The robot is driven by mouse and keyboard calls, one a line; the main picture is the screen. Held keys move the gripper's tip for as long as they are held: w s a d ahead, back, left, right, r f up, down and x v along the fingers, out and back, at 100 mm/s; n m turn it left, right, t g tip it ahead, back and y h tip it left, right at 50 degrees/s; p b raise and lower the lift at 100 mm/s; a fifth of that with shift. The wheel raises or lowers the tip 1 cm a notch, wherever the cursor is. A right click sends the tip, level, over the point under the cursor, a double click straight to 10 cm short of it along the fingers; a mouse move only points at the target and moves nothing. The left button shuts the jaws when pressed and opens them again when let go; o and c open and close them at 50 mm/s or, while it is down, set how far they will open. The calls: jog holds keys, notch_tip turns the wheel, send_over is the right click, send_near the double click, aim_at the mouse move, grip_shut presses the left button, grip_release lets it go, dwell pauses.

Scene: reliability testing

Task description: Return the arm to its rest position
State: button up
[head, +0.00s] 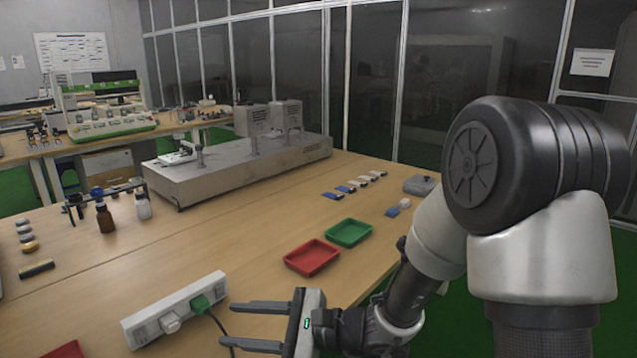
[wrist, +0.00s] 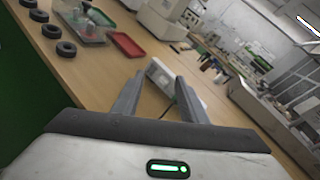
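My gripper (head: 255,326) is at the bottom middle of the head view, at the near edge of the wooden table (head: 245,230). Its two fingers point left and stand wide apart, with nothing between them. In the wrist view my gripper (wrist: 157,100) shows both fingers apart and empty, with the table beyond. My arm comes in from the right of the head view and is bent, with the forearm running down to the gripper.
A white power strip (head: 177,308) with a green plug and cable lies just beyond the fingers. Red (head: 312,257) and green (head: 348,233) trays lie nearby. Bottles (head: 105,218) stand left; a grey machine (head: 240,165) stands behind. Black rings (wrist: 52,31) show in the wrist view.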

jog(key=s+d+r+n+g+h, duration=0.35)
jog(key=s+d+n+h, duration=0.35)
jog(key=s+d+n, duration=0.4)
jog(key=s+d+r+n+t+h, duration=0.1)
jog(key=d+r+n+t+h, duration=0.2)
jog(key=d, duration=0.5)
jog(key=s+d+r+n+t+h, duration=0.25)
jog(key=d+h, duration=0.25)
jog(key=d, duration=0.4)
notch_tip(320, 180, up, 25)
jog(key=p, duration=2.4)
jog(key=shift+w+f+m, duration=0.2)
jog(key=shift+w+m, duration=0.1)
jog(key=shift+m, duration=0.15)
